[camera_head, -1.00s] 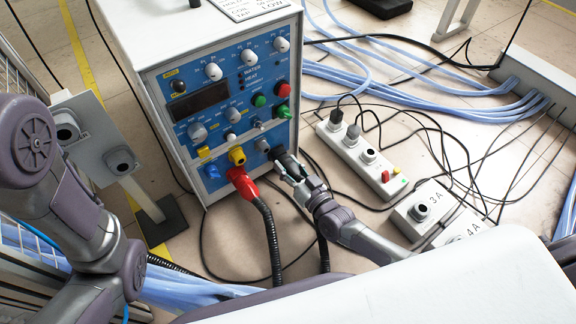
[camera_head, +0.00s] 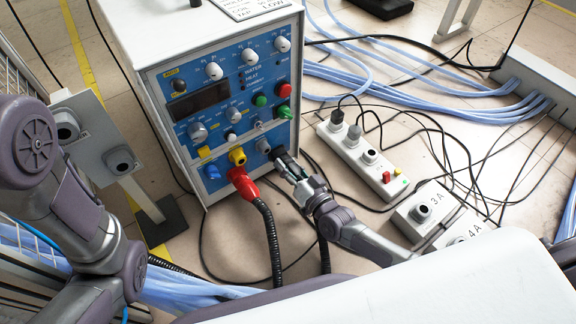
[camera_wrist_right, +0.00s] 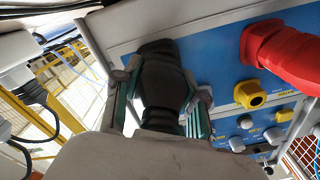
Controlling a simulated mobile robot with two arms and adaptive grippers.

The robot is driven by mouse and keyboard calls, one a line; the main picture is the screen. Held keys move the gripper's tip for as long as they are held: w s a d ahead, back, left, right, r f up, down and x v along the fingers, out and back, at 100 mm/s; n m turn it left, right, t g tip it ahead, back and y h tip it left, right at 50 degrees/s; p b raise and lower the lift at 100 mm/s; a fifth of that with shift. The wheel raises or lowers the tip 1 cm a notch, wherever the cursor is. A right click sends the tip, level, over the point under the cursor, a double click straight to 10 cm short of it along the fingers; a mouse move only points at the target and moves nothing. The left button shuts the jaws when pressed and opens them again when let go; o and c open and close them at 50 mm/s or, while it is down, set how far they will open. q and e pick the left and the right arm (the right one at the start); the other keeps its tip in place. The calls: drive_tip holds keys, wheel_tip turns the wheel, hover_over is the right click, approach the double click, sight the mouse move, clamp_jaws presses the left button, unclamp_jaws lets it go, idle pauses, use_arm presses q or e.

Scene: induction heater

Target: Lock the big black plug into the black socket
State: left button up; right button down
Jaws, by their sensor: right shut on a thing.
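The big black plug (camera_wrist_right: 163,85) is between the fingers of my right gripper (camera_head: 287,164), which is shut on it. In the right wrist view my right gripper (camera_wrist_right: 162,95) has a finger on each side of the plug. The plug's front end meets the blue lower panel of the heater (camera_head: 213,97), where the black socket is hidden behind it. I cannot tell whether the plug is locked. My left arm shows at the left of the head view, but its gripper is out of view.
A red plug (camera_head: 242,182) with a black hose sits left of my right gripper, below a yellow socket (camera_head: 237,156). A white power strip (camera_head: 359,160) and grey boxes (camera_head: 424,204) lie on the floor to the right. Loose black cables run around them.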

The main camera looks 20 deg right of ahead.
drive_tip(key=shift+m, duration=0.8)
drive_tip(key=shift+m+b, duration=0.3)
drive_tip(key=shift+m, duration=0.5)
drive_tip(key=c, duration=0.6)
unclamp_jaws()
drive_tip(key=shift+o, duration=0.2)
drive_tip(key=v, duration=1.2)
